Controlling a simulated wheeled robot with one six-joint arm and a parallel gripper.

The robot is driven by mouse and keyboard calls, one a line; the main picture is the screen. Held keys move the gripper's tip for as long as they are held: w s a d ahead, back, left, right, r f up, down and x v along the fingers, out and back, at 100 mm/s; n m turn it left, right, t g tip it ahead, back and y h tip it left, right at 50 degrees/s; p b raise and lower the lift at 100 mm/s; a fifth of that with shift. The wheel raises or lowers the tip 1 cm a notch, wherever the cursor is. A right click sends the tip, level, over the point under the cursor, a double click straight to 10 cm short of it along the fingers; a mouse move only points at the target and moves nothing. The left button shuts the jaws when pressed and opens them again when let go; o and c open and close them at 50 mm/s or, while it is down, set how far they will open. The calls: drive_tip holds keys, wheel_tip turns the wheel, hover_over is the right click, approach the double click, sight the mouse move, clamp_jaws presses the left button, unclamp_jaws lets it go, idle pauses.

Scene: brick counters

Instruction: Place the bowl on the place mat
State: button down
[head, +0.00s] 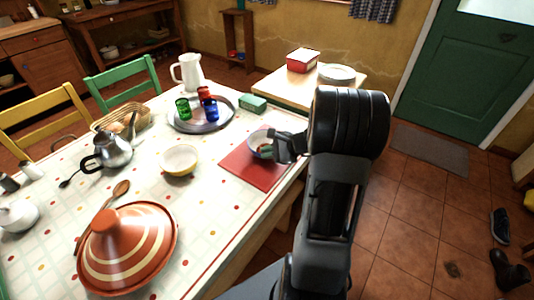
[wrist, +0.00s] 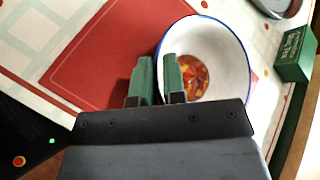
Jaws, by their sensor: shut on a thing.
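The white bowl with a blue rim (head: 257,148) is over the far part of the red place mat (head: 248,170) on the table. In the wrist view the bowl (wrist: 228,58) overlaps the right part of the mat (wrist: 110,58) and has reddish-orange food inside. My gripper (head: 272,150) is shut on the bowl's near rim; its green fingers (wrist: 160,80) pinch the wall, one inside and one outside. The bowl looks about upright. I cannot tell whether its base touches the mat or hovers just above it.
A round tray (head: 183,126) with coloured cups and a green box (head: 253,103) stand beyond the mat. A yellow and white bowl (head: 179,161) is to its left. A tagine (head: 128,250) is at the front left. The table's right edge runs close beside the mat.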

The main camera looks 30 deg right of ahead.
drive_tip(key=shift+f, duration=0.15)
drive_tip(key=c, duration=1.2)
unclamp_jaws()
drive_tip(key=shift+r, duration=0.3)
drive_tip(key=p+v, duration=0.2)
drive_tip(key=v, duration=0.9)
drive_tip(key=s+a+n+g+h, duration=0.1)
drive_tip(key=s+a+n+h, duration=0.1)
drive_tip(key=a+n, duration=0.4)
drive_tip(key=s+a+r+n+g+h, duration=0.1)
drive_tip(key=s+a+n+g+h, duration=0.1)
drive_tip(key=a+n, duration=0.5)
drive_tip(key=s+a+n+g+h, duration=0.2)
drive_tip(key=s+a+n+h, duration=0.2)
drive_tip(key=a+n, duration=0.3)
drive_tip(key=shift+s+r, duration=0.2)
drive_tip(key=shift+r, duration=0.1)
